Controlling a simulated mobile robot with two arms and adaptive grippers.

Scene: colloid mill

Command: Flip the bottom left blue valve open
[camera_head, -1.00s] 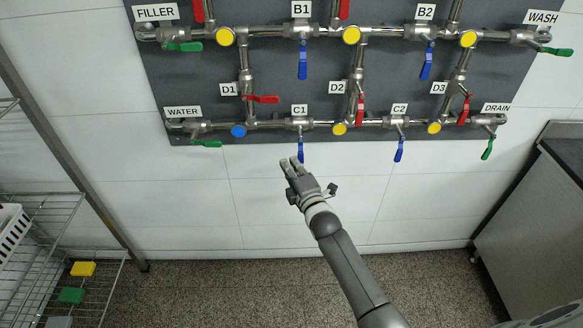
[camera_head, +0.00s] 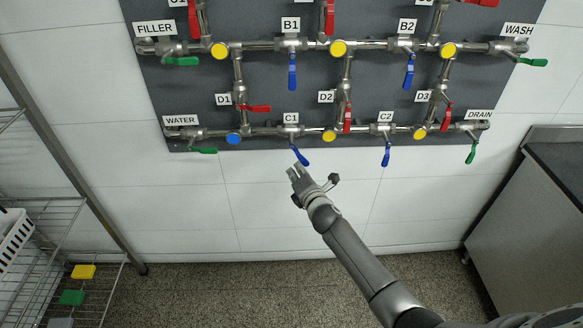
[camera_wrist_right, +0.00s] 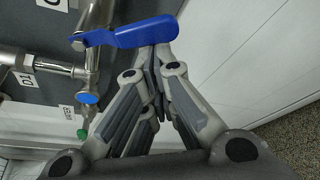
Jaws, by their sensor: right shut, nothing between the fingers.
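The bottom left blue valve handle (camera_head: 300,155), below the C1 label (camera_head: 290,118), hangs down from its pipe and tilts to the lower right. In the wrist view, the blue handle (camera_wrist_right: 130,33) lies across the top, with its wide end at the fingertips. My right gripper (camera_head: 296,170) is just below the handle's free end, shut with nothing between its fingers. In the wrist view, the gripper's fingertips (camera_wrist_right: 160,57) appear to press against the handle's edge or sit right beside it. My left gripper is not in view.
The blue C2 handle (camera_head: 386,156) hangs to the right. The red D1 handle (camera_head: 256,108) is above left, and the green WATER handle (camera_head: 203,150) is farther left. A wire rack (camera_head: 50,215) stands at left and a counter (camera_head: 540,200) at right. The wall below the panel is clear.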

